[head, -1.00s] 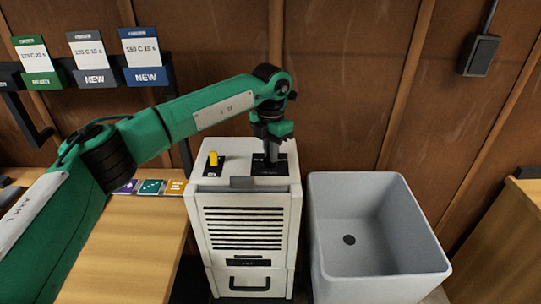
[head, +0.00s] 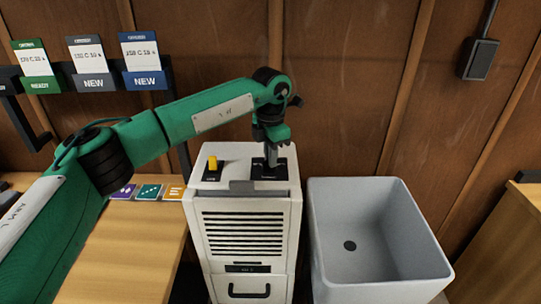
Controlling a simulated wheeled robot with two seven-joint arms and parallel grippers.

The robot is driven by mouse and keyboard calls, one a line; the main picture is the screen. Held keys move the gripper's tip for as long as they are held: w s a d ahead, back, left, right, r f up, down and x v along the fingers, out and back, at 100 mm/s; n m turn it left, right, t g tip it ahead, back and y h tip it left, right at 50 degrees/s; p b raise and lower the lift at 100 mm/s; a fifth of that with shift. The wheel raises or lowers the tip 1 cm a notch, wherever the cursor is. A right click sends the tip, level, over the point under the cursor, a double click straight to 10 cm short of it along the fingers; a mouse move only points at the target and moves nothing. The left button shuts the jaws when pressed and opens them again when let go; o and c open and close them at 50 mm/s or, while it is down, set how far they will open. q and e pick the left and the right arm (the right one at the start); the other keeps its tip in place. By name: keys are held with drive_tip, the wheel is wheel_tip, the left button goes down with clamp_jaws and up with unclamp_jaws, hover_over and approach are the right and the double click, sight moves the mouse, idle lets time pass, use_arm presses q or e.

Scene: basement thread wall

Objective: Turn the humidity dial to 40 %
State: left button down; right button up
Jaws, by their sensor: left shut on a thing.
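A white dehumidifier cabinet (head: 243,222) stands in the middle, with a vent grille and a dark handle on its front. On its top, a black dial plate (head: 269,170) sits at the right and a yellow switch (head: 212,162) at the left. My left gripper (head: 271,160) points down over the dial plate and is shut on the dial. The dial itself is mostly hidden by the fingers, and its setting cannot be read. My right gripper is not in view.
A grey sink (head: 348,292) stands just right of the cabinet. A wooden bench (head: 130,250) with several coloured cards (head: 149,191) is at the left. A dark box (head: 479,58) hangs on the brown wall. Tagged cards (head: 145,65) hang at the upper left.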

use_arm(q)
drive_tip(key=c, duration=1.5)
unclamp_jaws()
drive_tip(key=shift+r, duration=0.35)
wheel_tip(320, 180, up, 13)
drive_tip(key=shift+r+b, duration=0.1)
drive_tip(key=shift+b, duration=0.55)
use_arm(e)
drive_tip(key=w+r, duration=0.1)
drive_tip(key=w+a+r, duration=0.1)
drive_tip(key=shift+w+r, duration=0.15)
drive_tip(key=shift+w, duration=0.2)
